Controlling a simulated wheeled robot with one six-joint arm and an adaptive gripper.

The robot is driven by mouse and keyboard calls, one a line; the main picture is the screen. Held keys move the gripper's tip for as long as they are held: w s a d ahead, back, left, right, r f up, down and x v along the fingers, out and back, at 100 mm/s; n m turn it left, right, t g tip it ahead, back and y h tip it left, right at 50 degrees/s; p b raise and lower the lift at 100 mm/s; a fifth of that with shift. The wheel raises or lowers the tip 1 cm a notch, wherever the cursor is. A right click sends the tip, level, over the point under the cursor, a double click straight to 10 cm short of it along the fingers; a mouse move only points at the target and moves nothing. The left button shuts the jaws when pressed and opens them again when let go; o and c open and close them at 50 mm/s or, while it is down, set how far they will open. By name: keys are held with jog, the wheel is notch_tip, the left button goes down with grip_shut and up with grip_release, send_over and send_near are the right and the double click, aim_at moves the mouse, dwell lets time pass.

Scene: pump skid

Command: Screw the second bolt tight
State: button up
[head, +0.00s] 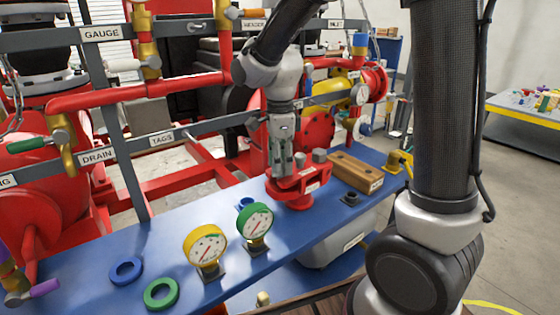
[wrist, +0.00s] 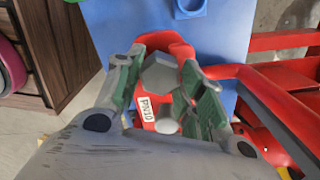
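A red flanged fitting (head: 297,194) stands on the blue bench. Its white PN10 label (wrist: 148,112) reads in the wrist view. Two grey bolt heads (head: 319,156) show on the fitting in the head view, just right of my gripper (head: 280,172). In the wrist view a large grey hex bolt head (wrist: 160,73) sits between the green-padded fingertips of my gripper (wrist: 163,68). Both pads appear to touch its sides. A smaller-looking grey bolt head (wrist: 167,126) lies between the fingers, nearer the palm in the picture. The bolt shanks and threads are hidden.
A wooden block (head: 354,170) with holes lies right of the fitting on the blue bench (head: 190,235). Yellow (head: 206,246) and green (head: 256,222) gauges stand to the left, with blue (head: 125,270) and green (head: 161,293) rings. Red pipework and grey rails stand behind.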

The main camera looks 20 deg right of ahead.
jog(key=shift+c, duration=1.1)
jog(key=o, duration=0.3)
jog(key=shift+c, duration=1.4)
jog(key=m, duration=0.4)
jog(key=shift+m, duration=0.4)
jog(key=m, duration=0.5)
jog(key=shift+m, duration=0.3)
jog(key=o, duration=1.1)
notch_tip(320, 180, up, 12)
